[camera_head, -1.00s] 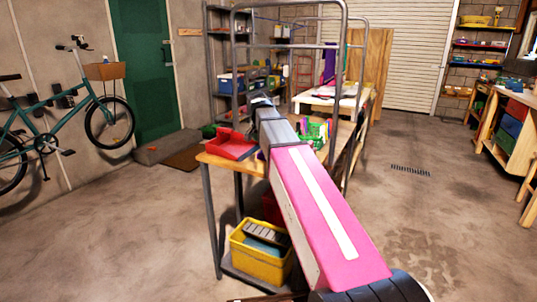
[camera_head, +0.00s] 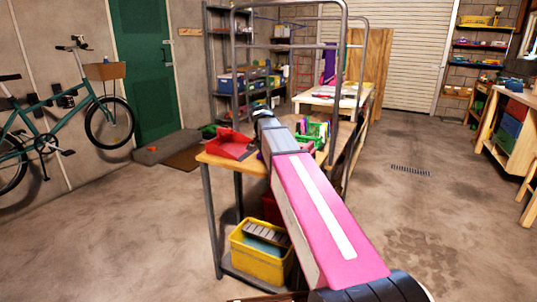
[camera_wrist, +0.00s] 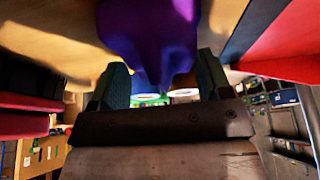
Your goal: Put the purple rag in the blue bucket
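The purple rag (camera_wrist: 150,35) shows in the wrist view at top centre, against a tan wood surface. It reaches down to the space between the two fingers. My gripper (camera_wrist: 162,85) has its fingers well apart, with the rag between or just beyond them; contact is not clear. In the head view my gripper (camera_head: 260,115) is small and dark above the wooden workbench (camera_head: 222,165), and my arm hides most of what lies beneath it. I cannot make out a blue bucket for certain in either view.
A red open bin (camera_head: 230,146) stands at the bench's left end, and a green basket (camera_head: 316,130) right of my arm. A metal frame (camera_head: 345,60) rises over the bench. A yellow crate (camera_head: 258,255) sits on the lower shelf. The floor to the right is largely clear.

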